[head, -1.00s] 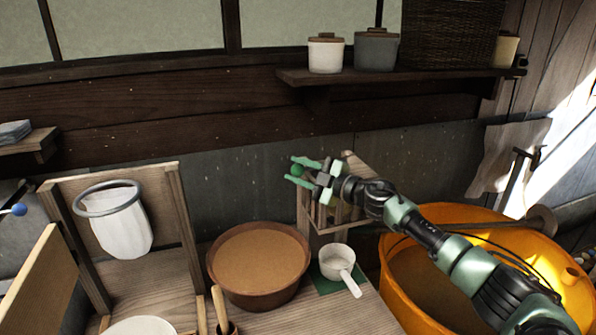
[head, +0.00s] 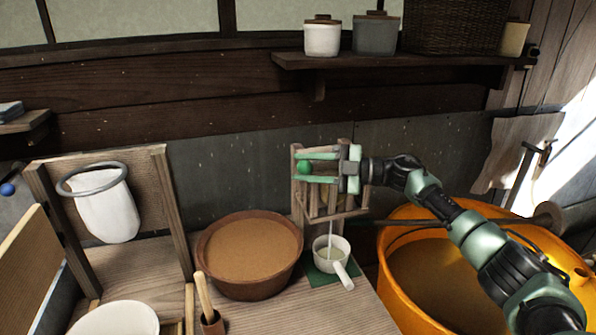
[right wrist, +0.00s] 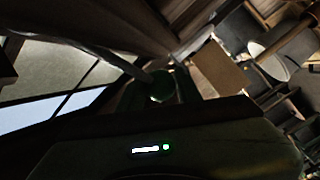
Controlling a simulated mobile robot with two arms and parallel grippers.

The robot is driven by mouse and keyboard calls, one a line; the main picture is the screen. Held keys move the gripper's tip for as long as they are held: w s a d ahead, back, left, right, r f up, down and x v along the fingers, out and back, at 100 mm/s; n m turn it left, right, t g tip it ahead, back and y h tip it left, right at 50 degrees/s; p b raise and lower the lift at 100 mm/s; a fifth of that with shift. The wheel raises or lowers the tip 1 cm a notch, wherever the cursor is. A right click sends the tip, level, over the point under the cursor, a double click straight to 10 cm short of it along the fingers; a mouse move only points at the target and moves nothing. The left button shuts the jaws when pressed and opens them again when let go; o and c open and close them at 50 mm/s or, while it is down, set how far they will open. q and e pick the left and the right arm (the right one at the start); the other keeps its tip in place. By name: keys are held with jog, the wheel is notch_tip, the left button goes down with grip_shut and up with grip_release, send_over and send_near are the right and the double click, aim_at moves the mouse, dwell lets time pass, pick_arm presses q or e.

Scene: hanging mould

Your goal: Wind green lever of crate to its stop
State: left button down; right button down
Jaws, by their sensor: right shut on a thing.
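The wooden crate (head: 330,212) stands at the back of the bench against the grey wall. Its lever's round green knob (head: 304,168) sits between the two green fingers of my right gripper (head: 318,167), which is shut on it. In the right wrist view the green knob (right wrist: 162,86) shows with a metal rod running up to the left. A thin pale stream falls from the crate into the white handled cup (head: 345,276) on a green mat, with pale liquid in the cup. My left gripper is not in view.
A brown bowl (head: 249,256) of tan material stands left of the cup. The orange tub (head: 397,290) is at the right, below my right arm. A shelf (head: 390,60) with lidded pots hangs above. A white cloth bag (head: 108,213) hangs on a ring at left.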

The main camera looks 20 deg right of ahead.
jog(key=shift+s+d+f+n+g, duration=0.1)
jog(key=shift+s+d+n+g, duration=0.05)
jog(key=shift+s+n+g, duration=0.2)
jog(key=shift+d+b, duration=0.15)
jog(key=shift+b, duration=0.2)
jog(key=shift+s+d+n+g+y, duration=0.1)
jog(key=shift+s+n+g+y, duration=0.15)
jog(key=shift+g+y, duration=0.2)
jog(key=c, duration=1)
grip_release()
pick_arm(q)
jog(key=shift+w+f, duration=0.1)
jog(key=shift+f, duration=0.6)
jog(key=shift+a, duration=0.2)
